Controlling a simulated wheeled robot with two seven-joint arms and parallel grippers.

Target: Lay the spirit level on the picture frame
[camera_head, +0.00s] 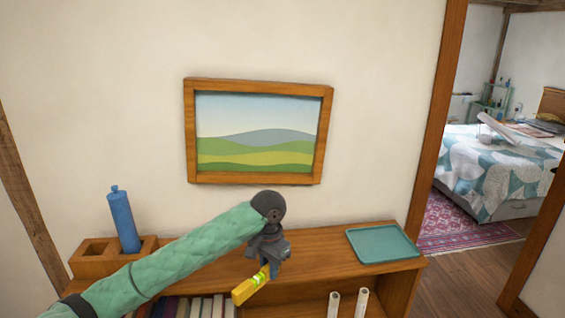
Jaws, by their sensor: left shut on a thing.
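The yellow spirit level (247,289) is held in my left gripper (266,270), which is shut on it. Its green vial shows near the fingers, and the level hangs tilted in front of the shelf. The picture frame (189,135) hangs on the wall above, with a wooden border around a painting of green and blue hills. It looks slightly tilted. My left gripper is below the frame, apart from it, pointing down. My right gripper is not in view.
A wooden shelf unit (320,250) stands below the frame. On it are a teal tray (382,243) at the right and a wooden holder (90,262) with a blue bottle (122,220) at the left. Books and two white rolls sit lower. A doorway opens right onto a bedroom.

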